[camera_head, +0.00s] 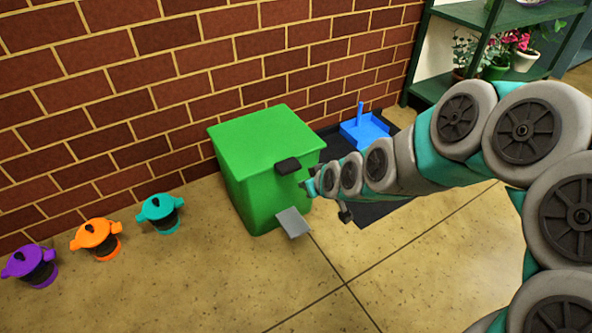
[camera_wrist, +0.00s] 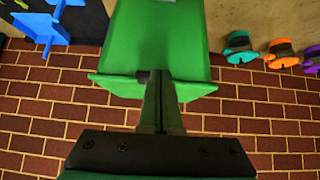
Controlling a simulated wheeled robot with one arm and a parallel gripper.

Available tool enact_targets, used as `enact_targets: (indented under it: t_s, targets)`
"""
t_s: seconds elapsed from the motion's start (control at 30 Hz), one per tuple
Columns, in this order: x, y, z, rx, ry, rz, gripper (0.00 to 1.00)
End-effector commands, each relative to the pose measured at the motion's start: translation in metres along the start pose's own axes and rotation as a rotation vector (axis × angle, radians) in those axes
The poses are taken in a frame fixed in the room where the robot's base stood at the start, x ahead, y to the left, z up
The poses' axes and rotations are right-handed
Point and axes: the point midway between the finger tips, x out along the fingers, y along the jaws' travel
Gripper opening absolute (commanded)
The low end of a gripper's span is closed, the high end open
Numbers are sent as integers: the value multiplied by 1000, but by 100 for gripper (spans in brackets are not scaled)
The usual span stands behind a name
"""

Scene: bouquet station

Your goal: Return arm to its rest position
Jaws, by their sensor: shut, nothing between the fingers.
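My arm (camera_head: 390,168) reaches in from the right in the head view. My gripper (camera_head: 312,187) is at its far end, in front of the right side of a green bin (camera_head: 250,180). In the wrist view my gripper (camera_wrist: 160,78) is shut, its fingers together with nothing visible between them. The green bin (camera_wrist: 160,40) fills the middle of that view, behind the fingertips. I cannot tell whether the fingers touch the bin. The bin's lid appears closed, with a dark handle (camera_head: 288,165) at its front edge.
A grey pedal (camera_head: 293,222) juts from the bin's base. A blue dustpan-like object (camera_head: 365,130) lies on a dark mat (camera_head: 385,210). Purple (camera_head: 30,263), orange (camera_head: 97,237) and teal (camera_head: 160,212) pots stand along the brick wall. A green plant shelf (camera_head: 500,17) stands at upper right. Front floor is clear.

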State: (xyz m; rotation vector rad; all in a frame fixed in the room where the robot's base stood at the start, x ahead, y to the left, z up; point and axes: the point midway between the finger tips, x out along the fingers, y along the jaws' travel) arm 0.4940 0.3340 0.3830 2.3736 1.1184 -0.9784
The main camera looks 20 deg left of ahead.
Motion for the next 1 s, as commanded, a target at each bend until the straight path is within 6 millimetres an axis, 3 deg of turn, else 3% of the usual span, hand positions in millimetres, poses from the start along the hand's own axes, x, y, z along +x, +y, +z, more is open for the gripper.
enact_targets:
  t_s: [0.2,0.53,0.63,0.77,1.0]
  targets:
    - [-12,1,24,0,-1,0,0]
    - [-16,1,30,0,0,1,0]
    - [-29,6,31,15,-27,4,0]
    - [-74,21,38,67,-115,21,0]
    - [-203,46,83,274,-390,90,0]
